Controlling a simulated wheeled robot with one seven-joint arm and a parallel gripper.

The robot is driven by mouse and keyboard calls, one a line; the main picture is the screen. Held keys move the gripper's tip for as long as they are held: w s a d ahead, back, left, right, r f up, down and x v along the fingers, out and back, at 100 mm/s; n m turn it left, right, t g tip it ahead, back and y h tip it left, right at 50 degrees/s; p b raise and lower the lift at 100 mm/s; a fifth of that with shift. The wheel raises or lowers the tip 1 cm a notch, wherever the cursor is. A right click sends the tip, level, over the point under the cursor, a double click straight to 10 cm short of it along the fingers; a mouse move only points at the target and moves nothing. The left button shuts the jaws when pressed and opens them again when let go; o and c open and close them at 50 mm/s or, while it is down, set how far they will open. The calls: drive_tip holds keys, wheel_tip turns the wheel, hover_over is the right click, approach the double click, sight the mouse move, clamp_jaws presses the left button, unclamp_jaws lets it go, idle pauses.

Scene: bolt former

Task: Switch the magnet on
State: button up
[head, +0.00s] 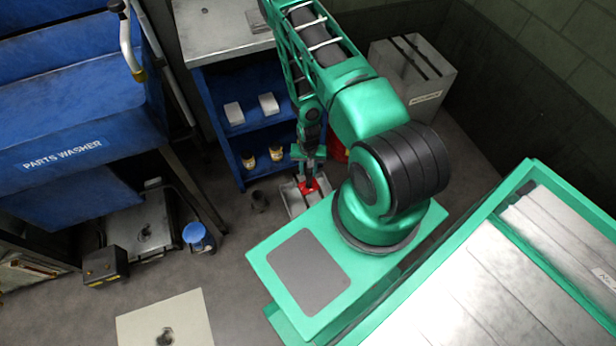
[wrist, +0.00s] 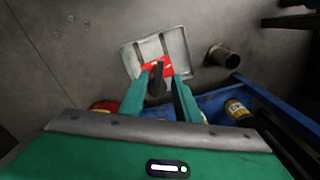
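A red part (wrist: 153,67) with a dark upright handle-like piece (wrist: 157,80) sits on a pale grey tray-like plate (wrist: 175,43) low near the floor. I take the red part as the magnet or its switch; its setting cannot be read. In the head view the red part (head: 309,187) shows just below my gripper (head: 308,172), and the plate (head: 291,201) is partly hidden by my base. In the wrist view my gripper (wrist: 160,88) has its two green fingers apart, one on each side of the dark piece. Contact with it cannot be made out.
A blue shelf unit (head: 240,150) with white boxes and small jars stands just behind. A short metal cup (head: 260,201) is on the floor beside the plate; it also shows in the wrist view (wrist: 222,56). A blue parts washer (head: 70,140) is at left, a grey bin (head: 410,78) behind.

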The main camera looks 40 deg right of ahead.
sight(308, 180)
drive_tip(key=shift+f, duration=2.5)
clamp_jaws()
